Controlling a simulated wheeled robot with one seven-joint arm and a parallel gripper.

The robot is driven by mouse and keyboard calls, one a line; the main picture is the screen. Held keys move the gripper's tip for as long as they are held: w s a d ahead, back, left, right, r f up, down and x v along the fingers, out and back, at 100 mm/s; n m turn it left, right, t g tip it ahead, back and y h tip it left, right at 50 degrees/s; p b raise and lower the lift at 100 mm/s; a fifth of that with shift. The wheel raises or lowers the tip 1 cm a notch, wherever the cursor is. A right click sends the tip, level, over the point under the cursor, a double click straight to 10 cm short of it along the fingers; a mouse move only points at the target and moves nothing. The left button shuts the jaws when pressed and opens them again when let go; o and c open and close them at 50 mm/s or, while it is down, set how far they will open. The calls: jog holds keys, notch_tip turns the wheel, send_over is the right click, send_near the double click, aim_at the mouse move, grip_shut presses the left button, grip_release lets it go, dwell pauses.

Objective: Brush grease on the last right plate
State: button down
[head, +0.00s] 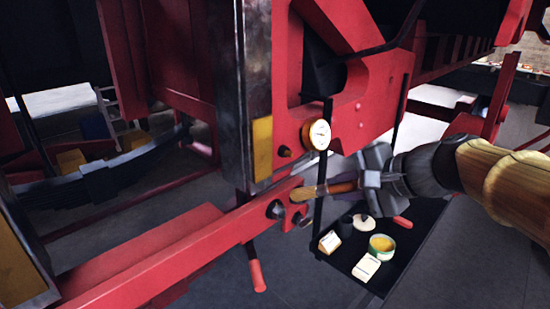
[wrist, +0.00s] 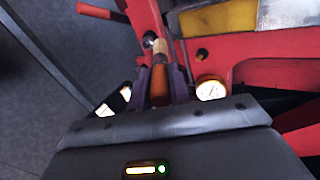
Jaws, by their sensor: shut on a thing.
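My gripper (head: 360,181) is shut on a brush (head: 338,187) with an orange-brown wooden handle. The brush points left, its pale bristle end beside the red beam near a round bolt or pin; I cannot tell whether it touches. In the wrist view the brush handle (wrist: 160,82) sits between my gripper's fingers (wrist: 160,92). A yellow-faced plate (head: 262,148) is on the dark metal upright, above and left of the brush; it also shows in the wrist view (wrist: 228,19). Another yellow-faced plate (head: 14,262) is at the lower left. An open tin of yellow grease (head: 381,246) stands below my gripper.
A round dial gauge (head: 319,135) stands close above the brush. The red beam (head: 150,262) runs to the lower left, with a red-handled lever (head: 257,276) below it. A dark tray (head: 408,258) carries the tin, a lid and pale blocks. Floor at lower right is clear.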

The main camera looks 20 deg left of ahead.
aim_at(305, 188)
jog(key=shift+w+a+p, duration=0.3)
jog(key=shift+w+a, duration=0.2)
jog(key=shift+a, duration=0.7)
jog(key=shift+w+a+p, duration=0.3)
jog(key=shift+w+a, duration=0.15)
jog(key=shift+a, duration=0.7)
jog(key=shift+w+a+p, duration=0.3)
jog(key=shift+w+a, duration=0.2)
jog(key=shift+a, duration=0.7)
jog(key=shift+w+a, duration=0.25)
jog(key=shift+a, duration=0.35)
jog(key=shift+r+p, duration=0.15)
jog(key=shift+p, duration=0.15)
jog(key=shift+d+r+p, duration=0.1)
jog(key=shift+r+p, duration=1.3)
jog(key=shift+r, duration=0.45)
jog(key=shift+r+p, duration=1.5)
jog(key=shift+r, duration=0.45)
